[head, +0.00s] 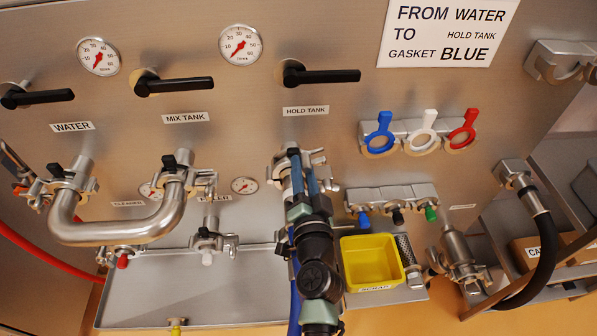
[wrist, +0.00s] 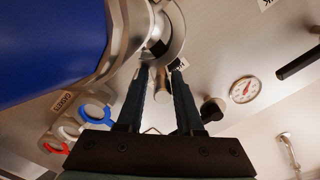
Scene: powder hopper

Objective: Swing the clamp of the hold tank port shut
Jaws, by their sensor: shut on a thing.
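The hold tank port, under the label HOLD TANK (head: 305,110), carries a steel clamp (head: 317,158) that is partly hidden behind my gripper (head: 302,166). In the wrist view the clamp's curved steel band (wrist: 179,32) lies just beyond my fingertips (wrist: 162,68). My fingers are shut on a small steel part of the clamp (wrist: 162,87), which shows between them. A blue hose (head: 295,285) hangs below the port behind my arm, and its blue side (wrist: 45,45) fills the upper left of the wrist view. I cannot tell how far the clamp is closed.
A steel U-pipe (head: 130,232) joins two ports at left. The black hold tank valve handle (head: 325,76) is above. Blue (head: 380,132), white and red gaskets hang at right. A yellow bin (head: 371,262) stands beside my arm. A black hose (head: 540,255) hangs far right.

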